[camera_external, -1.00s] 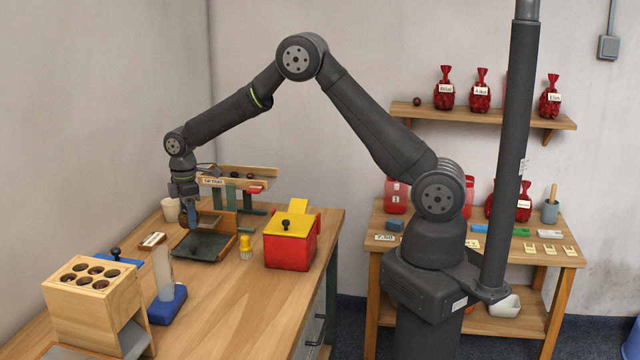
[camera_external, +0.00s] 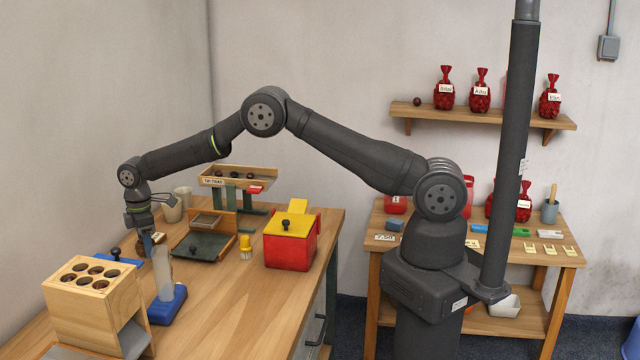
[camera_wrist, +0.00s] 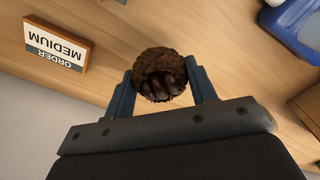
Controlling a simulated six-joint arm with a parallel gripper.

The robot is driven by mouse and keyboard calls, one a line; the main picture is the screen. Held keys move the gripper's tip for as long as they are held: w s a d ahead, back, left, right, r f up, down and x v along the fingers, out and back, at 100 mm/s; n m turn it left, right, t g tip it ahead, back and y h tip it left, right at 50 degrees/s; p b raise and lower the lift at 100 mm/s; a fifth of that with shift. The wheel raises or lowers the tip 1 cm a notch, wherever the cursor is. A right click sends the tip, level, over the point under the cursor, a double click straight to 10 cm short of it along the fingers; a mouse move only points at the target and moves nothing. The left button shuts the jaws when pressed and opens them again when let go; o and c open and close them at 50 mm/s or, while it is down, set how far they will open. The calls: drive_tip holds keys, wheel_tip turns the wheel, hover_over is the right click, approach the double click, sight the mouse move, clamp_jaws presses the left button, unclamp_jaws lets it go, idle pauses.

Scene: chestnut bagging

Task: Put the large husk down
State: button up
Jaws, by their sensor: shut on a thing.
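The large husk (camera_wrist: 160,74) is round, brown and rough, with dark chestnuts showing in its opening. In the wrist view it sits between the two blue fingers of my gripper (camera_wrist: 162,84), which is shut on it. In the external view my gripper (camera_external: 147,252) is low over the left part of the bench, behind the clear tube. The husk is mostly hidden there, and I cannot tell whether it touches the bench.
A sign reading ORDER MEDIUM (camera_wrist: 55,45) stands beside the gripper. A blue-based stand with a clear tube (camera_external: 165,280) and a wooden box with holes (camera_external: 92,305) are close by. A dark green tray (camera_external: 198,247) and red bin (camera_external: 290,245) lie to the right.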

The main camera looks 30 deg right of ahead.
drive_tip(key=shift+s+a+f, duration=0.1)
drive_tip(key=shift+a+f, duration=0.05)
drive_tip(key=shift+a, duration=0.15)
drive_tip(key=shift+f, duration=2)
drive_tip(key=shift+f, duration=0.1)
drive_tip(key=o, duration=1)
wheel_tip(320, 180, up, 12)
drive_tip(key=shift+r, duration=0.15)
